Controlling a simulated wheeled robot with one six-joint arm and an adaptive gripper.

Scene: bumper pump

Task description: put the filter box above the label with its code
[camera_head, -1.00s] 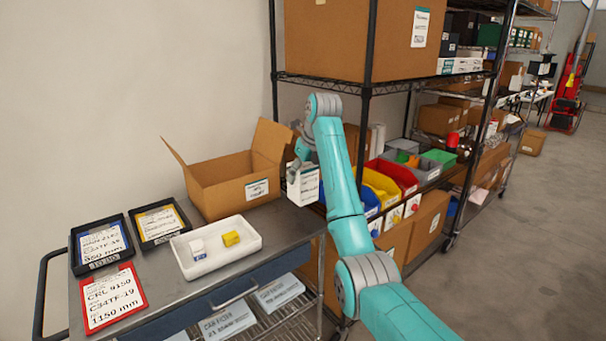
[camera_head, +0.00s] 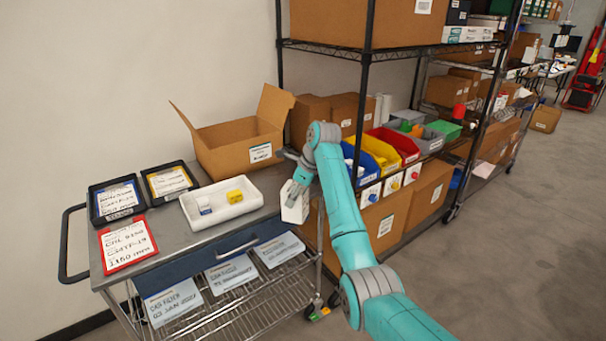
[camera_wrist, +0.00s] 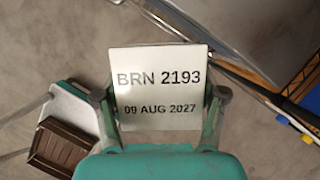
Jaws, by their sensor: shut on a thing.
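My gripper (camera_head: 301,178) is shut on a white filter box (camera_head: 294,204), held tilted in the air just off the cart's right end. In the wrist view the box (camera_wrist: 160,65) sits between both fingers, and its face reads "BRN 2193" and "09 AUG 2027". Three light label cards show at the cart's lower level: a left one (camera_head: 172,301) reading roughly "CAN FILTER 03 JAN 2027", a middle one (camera_head: 231,274) and a right one (camera_head: 280,249). The codes on the middle and right cards are too small to read.
The cart top (camera_head: 180,236) holds an open carton (camera_head: 225,150), a white tray (camera_head: 203,219) with small blue-white and yellow items, two black-framed cards and a red-framed card (camera_head: 127,245). A wire rack with colored bins (camera_head: 381,150) stands behind my arm.

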